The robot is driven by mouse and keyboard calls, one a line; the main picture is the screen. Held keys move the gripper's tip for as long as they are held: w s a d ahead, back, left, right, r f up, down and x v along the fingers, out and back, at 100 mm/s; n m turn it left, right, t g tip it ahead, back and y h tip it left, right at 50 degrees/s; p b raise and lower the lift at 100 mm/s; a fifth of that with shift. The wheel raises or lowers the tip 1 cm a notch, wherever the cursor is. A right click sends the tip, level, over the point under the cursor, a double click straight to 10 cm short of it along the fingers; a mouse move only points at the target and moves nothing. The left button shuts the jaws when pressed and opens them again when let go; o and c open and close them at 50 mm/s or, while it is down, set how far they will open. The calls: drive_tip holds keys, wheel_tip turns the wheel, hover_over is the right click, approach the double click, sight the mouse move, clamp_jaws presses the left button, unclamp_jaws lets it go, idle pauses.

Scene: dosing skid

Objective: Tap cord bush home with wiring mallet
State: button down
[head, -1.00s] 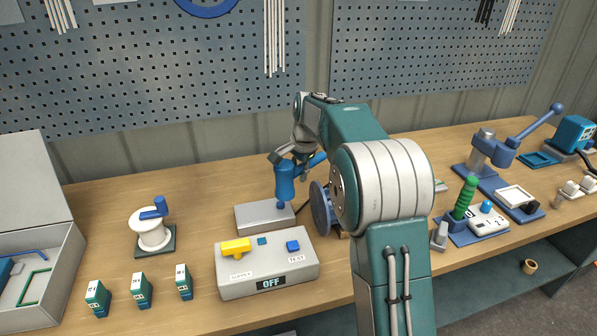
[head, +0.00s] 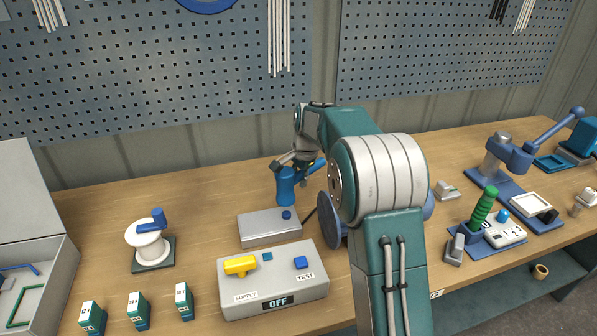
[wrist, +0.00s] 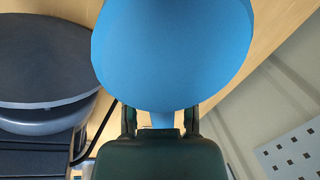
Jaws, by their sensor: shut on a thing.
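The wiring mallet's blue head (head: 286,186) hangs upright in the head view, above the small grey box (head: 262,231). Its handle runs back to the right into my gripper (head: 299,164), which is shut on it. In the wrist view the mallet head (wrist: 172,50) fills the top middle, with its narrow handle between the fingers of my gripper (wrist: 160,121). The cord bush (head: 287,215) shows as a short blue stub on top of the grey box, just below the mallet head. A small gap seems to lie between them. My arm covers the area to the right.
A control box (head: 275,282) with yellow and blue switches, reading OFF, stands in front. A dark round reel (head: 328,218) stands close right of the grey box. A white spool (head: 149,241) and several green blocks (head: 138,312) lie left. Clear bench lies behind the grey box.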

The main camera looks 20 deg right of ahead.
drive_tip(key=shift+f, duration=0.15)
wheel_tip(320, 180, down, 5)
drive_tip(key=shift+r, duration=2.25)
wheel_tip(320, 180, down, 5)
drive_tip(key=shift+r, duration=2.15)
